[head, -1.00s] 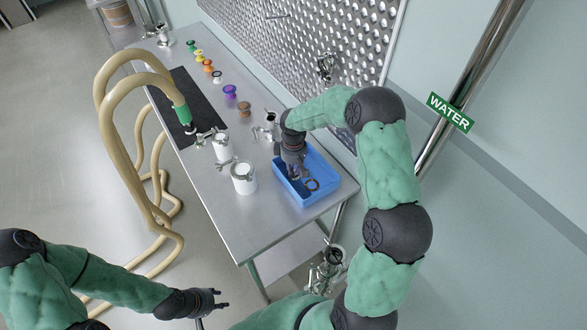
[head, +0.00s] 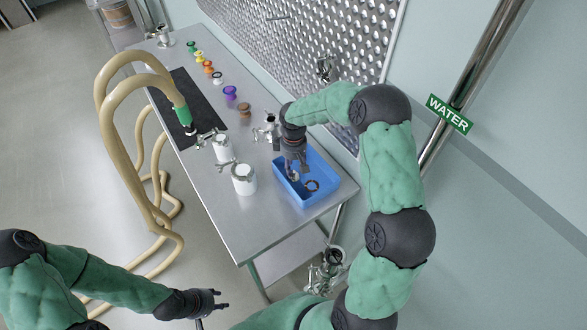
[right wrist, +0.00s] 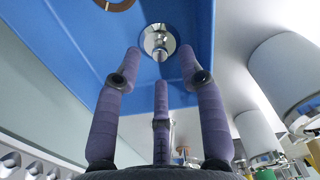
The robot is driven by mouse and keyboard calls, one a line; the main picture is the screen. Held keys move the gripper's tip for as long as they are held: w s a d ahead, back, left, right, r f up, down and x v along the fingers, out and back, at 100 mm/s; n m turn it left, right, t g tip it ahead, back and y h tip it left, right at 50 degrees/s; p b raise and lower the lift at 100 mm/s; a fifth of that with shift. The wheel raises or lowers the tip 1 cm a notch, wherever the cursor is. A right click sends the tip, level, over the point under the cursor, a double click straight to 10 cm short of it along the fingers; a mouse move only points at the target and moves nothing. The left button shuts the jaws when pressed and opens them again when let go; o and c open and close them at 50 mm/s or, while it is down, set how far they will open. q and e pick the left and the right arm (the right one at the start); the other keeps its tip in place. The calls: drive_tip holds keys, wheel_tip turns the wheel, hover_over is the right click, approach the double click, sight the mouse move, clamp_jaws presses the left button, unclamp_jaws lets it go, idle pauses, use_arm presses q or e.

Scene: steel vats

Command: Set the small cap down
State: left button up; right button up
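The small cap (right wrist: 158,42), a round shiny metal piece, is in the blue tray just beyond my right fingertips in the right wrist view. It also shows as a small silver spot in the head view (head: 293,176). My right gripper (head: 296,168) points down into the tray. In the right wrist view its fingers (right wrist: 160,65) are spread, with visible gaps between them and the cap. My left gripper (head: 222,299) is open and empty, away from the table at the lower left.
The blue tray (head: 325,195) also holds a brown ring (head: 312,185). Two white canisters (head: 243,180) stand left of it on the steel table (head: 245,225). Coloured spools (head: 230,92) line the back. A beige hose (head: 110,130) ends on the black mat (head: 205,100).

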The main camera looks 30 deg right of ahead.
sight(293, 172)
wheel_tip(293, 172, up, 9)
drive_tip(key=shift+r+p, duration=0.15)
drive_tip(key=shift+p, duration=0.2)
